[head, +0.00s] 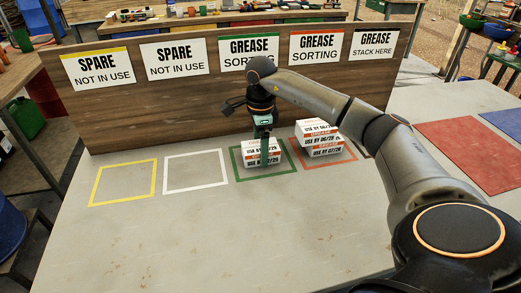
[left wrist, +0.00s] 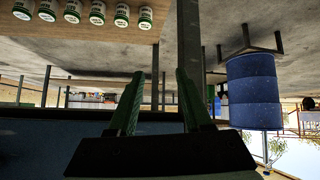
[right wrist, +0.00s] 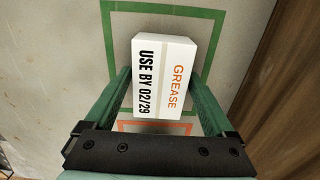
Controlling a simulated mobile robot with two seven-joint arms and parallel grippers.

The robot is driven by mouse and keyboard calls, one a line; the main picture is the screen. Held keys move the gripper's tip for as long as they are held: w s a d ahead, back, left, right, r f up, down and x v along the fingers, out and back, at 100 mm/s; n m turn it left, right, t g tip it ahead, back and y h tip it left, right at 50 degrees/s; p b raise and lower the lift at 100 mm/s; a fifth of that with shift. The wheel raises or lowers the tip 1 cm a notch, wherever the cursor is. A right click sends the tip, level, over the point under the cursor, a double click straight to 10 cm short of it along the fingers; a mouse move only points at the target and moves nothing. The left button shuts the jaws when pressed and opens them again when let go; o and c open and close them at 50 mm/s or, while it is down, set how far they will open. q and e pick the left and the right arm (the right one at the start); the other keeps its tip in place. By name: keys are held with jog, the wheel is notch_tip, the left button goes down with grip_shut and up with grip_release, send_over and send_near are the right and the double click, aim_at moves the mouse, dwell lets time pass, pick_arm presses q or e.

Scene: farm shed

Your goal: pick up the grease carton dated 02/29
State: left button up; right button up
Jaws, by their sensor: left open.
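A white grease carton (right wrist: 165,75) marked USE BY 02/29 lies below my right gripper (right wrist: 160,78) in the right wrist view, between its two green fingers. The fingers look spread along its sides, with a gap on the left; contact is unclear. In the head view, my right gripper (head: 264,137) is over the stacked cartons (head: 261,158) in the green square (head: 238,178); it partly hides their labels. Other grease cartons (head: 320,145), with 28 dates, are stacked in the red square (head: 352,157). My left gripper (left wrist: 160,90) is open and empty in the left wrist view.
A wooden board with signs (head: 180,110) stands behind the squares. The yellow square (head: 90,190) and white square (head: 165,178) are empty. Red mat (head: 470,150) lies at the right. The left wrist view shows several white cans (left wrist: 95,12) and a blue barrel (left wrist: 252,90).

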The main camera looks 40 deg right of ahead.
jog(key=c, duration=1.1)
jog(key=shift+r, duration=0.1)
jog(key=shift+c, duration=0.2)
